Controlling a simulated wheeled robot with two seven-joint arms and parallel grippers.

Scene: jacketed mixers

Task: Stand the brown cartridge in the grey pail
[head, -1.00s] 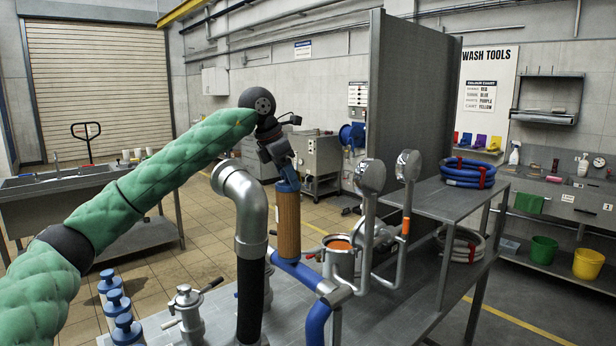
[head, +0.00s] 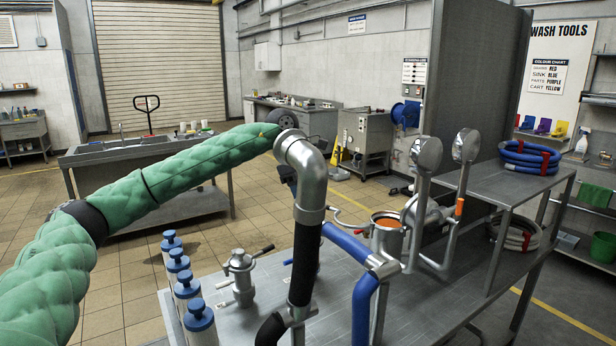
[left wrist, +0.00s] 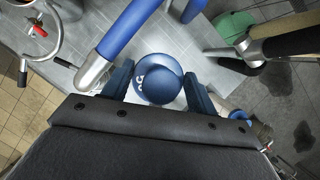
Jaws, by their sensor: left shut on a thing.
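In the left wrist view my left gripper (left wrist: 158,88) is shut on the round blue cap (left wrist: 157,76) of the brown cartridge. The cartridge's brown body is hidden below the cap. In the head view the upright steel pipe hides the cartridge and most of the gripper; only a dark part of my left wrist shows left of the pipe. I cannot pick out the grey pail with certainty. A steel vessel (head: 371,241) with an orange inside stands open on the bench. My right gripper is not in view.
A bent steel pipe (head: 312,190) with a black lower part rises from the bench (head: 436,300). Blue-capped posts (head: 177,262), a clamp-topped steel fitting (head: 241,275) and blue pipes (head: 340,242) stand around it.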

